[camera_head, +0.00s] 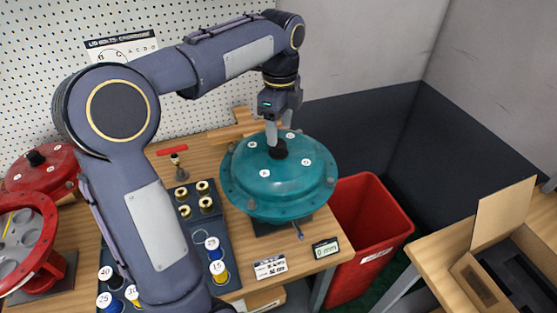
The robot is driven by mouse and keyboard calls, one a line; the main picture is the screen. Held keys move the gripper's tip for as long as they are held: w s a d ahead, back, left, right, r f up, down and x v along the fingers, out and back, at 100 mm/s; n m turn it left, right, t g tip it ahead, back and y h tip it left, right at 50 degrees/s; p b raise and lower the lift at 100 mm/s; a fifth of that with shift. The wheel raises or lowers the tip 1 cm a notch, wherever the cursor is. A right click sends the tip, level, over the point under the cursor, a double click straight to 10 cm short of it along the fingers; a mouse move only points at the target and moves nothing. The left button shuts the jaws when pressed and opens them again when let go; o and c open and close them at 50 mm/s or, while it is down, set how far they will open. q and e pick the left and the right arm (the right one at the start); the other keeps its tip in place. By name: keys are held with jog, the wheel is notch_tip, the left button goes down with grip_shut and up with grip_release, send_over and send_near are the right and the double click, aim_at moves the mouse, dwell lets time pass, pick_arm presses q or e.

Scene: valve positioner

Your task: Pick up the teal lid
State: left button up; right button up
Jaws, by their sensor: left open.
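The teal lid (296,188) is a round dome with white round labels and a dark knob (278,150) at its top. It sits on a teal flanged body near the right end of the wooden workbench (318,265). My left gripper (271,140) points down from above at the knob, with its fingers right at or just behind it. The left gripper is open; whether its fingers touch the knob cannot be told. My left arm crosses the view from the lower left. My right gripper is not in view.
A red lid (42,168) and red ring part (30,235) stand at the left. A dark tray with brass fittings (198,207) and numbered pots (217,270) lies beside the teal lid. A red bin (368,225) and an open cardboard box (490,285) are right.

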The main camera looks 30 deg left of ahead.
aim_at(279, 142)
pick_arm(q)
jog(key=f, duration=0.5)
jog(key=shift+s+f+p, duration=0.15)
jog(key=shift+s+p, duration=0.05)
jog(key=shift+p, duration=0.1)
jog(key=shift+c, duration=0.4)
grip_shut()
jog(key=shift+r, duration=0.2)
dwell(0.4)
